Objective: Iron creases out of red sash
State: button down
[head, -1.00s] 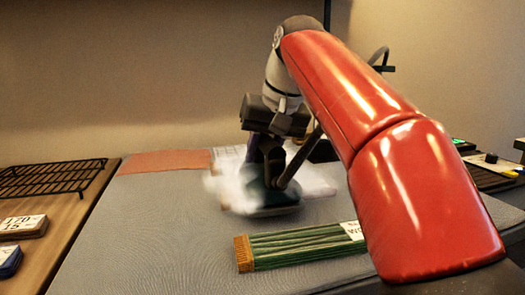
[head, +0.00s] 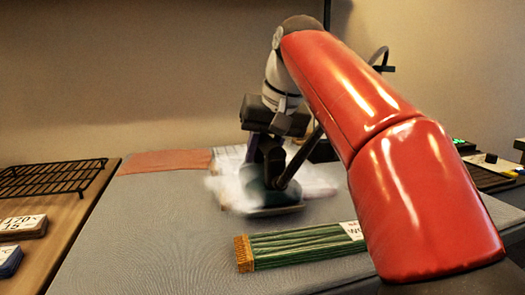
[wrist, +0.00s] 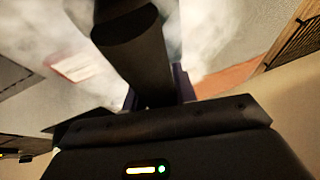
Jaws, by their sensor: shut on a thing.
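The red sash (head: 165,161) lies flat along the back left of the grey ironing surface (head: 140,220); a strip of it shows at the right of the wrist view (wrist: 228,78). My gripper (head: 268,148) is shut on the dark handle of a teal iron (head: 272,198). The iron sits low over the board, right of the visible sash. White steam surrounds it and hides its left side and what lies under it. A pale patch shows at its right, but I cannot tell whether it is cloth or steam. The handle fills the wrist view's middle.
A black wire rack (head: 50,177) and labelled blocks (head: 22,226) are on the wooden table at left. The board's front left is clear.

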jog(key=shift+f, duration=0.1)
notch_tip(320, 180, up, 3)
jog(key=p, duration=0.2)
jog(key=shift+p, duration=0.3)
jog(key=shift+r, duration=1.1)
